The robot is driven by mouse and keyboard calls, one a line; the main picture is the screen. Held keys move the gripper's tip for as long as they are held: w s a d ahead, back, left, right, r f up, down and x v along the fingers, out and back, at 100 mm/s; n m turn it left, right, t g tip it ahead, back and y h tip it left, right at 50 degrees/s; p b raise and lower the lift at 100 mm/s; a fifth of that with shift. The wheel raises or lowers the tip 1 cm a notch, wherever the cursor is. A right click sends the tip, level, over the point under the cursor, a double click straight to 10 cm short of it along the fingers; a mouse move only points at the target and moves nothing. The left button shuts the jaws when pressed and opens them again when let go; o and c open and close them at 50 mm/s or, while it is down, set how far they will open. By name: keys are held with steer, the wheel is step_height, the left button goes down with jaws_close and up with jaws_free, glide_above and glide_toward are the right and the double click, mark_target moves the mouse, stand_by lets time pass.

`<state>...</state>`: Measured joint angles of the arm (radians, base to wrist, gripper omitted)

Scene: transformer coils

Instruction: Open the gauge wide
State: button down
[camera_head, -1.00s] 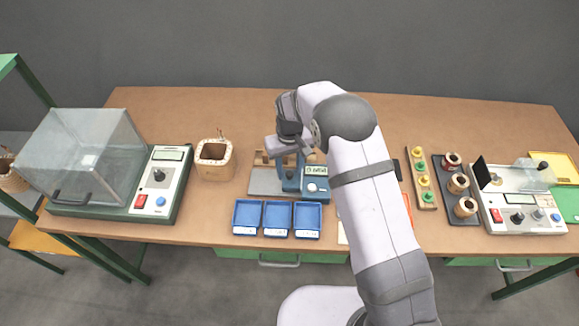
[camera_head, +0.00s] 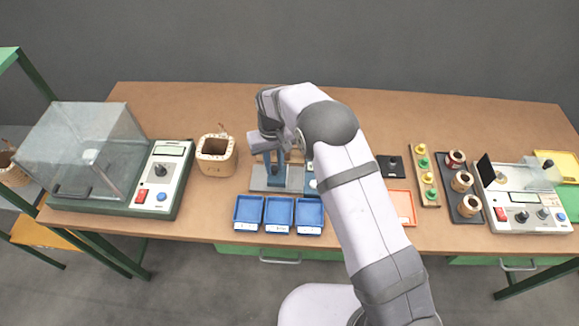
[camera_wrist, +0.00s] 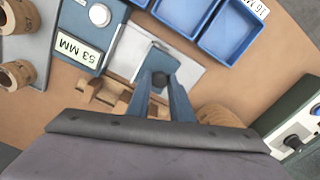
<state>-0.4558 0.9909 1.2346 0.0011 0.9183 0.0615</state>
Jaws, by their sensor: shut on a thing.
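The gauge has a grey base plate (camera_head: 262,182) at the middle of the bench. Its blue body (camera_head: 309,183) is at the right, mostly hidden behind my arm; in the wrist view the body (camera_wrist: 88,32) shows a white knob and a "53 MM" label. The sliding blue jaw (camera_head: 273,176) stands on the plate, apart from the body. My gripper (camera_wrist: 158,84) is shut on a dark knob of this jaw, which also shows in the wrist view (camera_wrist: 160,59). The exact contact is partly hidden.
Blue trays (camera_head: 279,215) stand in front of the gauge. A wooden notched stand (camera_wrist: 105,95) is behind it. A wooden cup (camera_head: 216,158) and a clear-covered tester (camera_head: 85,150) are at the left. Coils on a dark tray (camera_head: 461,183) and a second tester (camera_head: 520,205) are at the right.

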mark_target(264, 177)
steer(key=a, duration=0.3)
steer(key=shift+a, duration=0.25)
steer(key=c, duration=1.6)
jaws_free()
steer(key=shift+o, duration=0.2)
steer(key=shift+r+b, duration=0.15)
steer(key=shift+b, duration=0.15)
step_height(264, 177, up, 7)
steer(key=b, duration=0.2)
steer(key=shift+d+r, duration=0.1)
